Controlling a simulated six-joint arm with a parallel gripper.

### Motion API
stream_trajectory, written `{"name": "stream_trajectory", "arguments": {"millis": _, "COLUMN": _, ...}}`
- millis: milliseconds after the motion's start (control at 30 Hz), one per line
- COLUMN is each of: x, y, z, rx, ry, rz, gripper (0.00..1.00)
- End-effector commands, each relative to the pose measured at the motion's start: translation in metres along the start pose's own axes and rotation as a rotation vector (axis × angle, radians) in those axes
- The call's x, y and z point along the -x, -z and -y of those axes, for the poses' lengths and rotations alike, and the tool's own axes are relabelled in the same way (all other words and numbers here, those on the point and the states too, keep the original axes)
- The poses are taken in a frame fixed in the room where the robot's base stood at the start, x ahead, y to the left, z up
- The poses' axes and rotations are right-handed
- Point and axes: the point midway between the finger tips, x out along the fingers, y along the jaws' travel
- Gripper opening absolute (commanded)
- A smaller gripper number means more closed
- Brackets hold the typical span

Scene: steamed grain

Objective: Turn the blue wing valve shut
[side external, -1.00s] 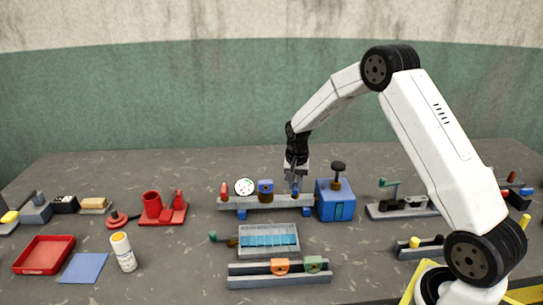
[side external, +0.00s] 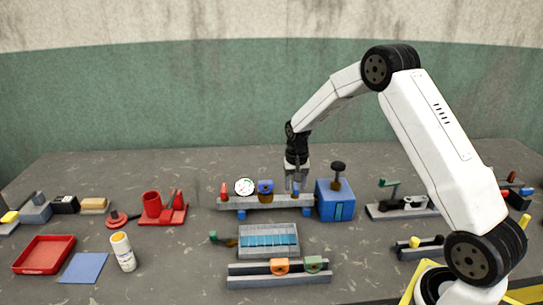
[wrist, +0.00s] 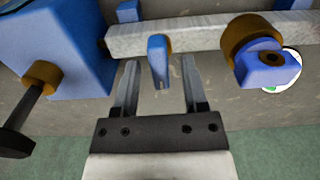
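The blue wing valve (wrist: 158,68) is a narrow blue tab on a short brass collar, on the grey pipe rail. In the wrist view it points toward my gripper and lies between the lines of the two fingertips, with a gap on each side. My gripper (wrist: 160,72) is open and empty. In the side view my gripper (side external: 296,187) points down over the right part of the rail, just left of the blue box, and largely covers the valve. The fingers do not visibly touch it.
The blue box (side external: 335,203) with a dark knob on a brass stem stands close on the right. A blue fitting with brass collar (wrist: 262,65) and a white dial gauge (side external: 244,187) sit along the rail (side external: 280,203). A grey tray (side external: 250,232) lies in front.

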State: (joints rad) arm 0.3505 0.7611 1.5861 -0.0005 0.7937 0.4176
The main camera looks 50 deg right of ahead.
Motion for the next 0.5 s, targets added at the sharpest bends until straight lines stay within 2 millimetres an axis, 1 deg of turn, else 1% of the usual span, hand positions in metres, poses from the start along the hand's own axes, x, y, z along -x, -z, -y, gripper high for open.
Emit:
{"name": "stream_trajectory", "arguments": {"millis": 333, "x": 0.0002, "y": -0.0001, "z": -0.0001, "rx": -0.002, "ry": 0.0, "rz": 0.0, "gripper": 0.59}}
{"name": "stream_trajectory", "arguments": {"millis": 500, "x": 0.0079, "y": 0.0003, "z": 0.0, "rx": -0.002, "ry": 0.001, "rz": -0.001, "gripper": 0.59}}
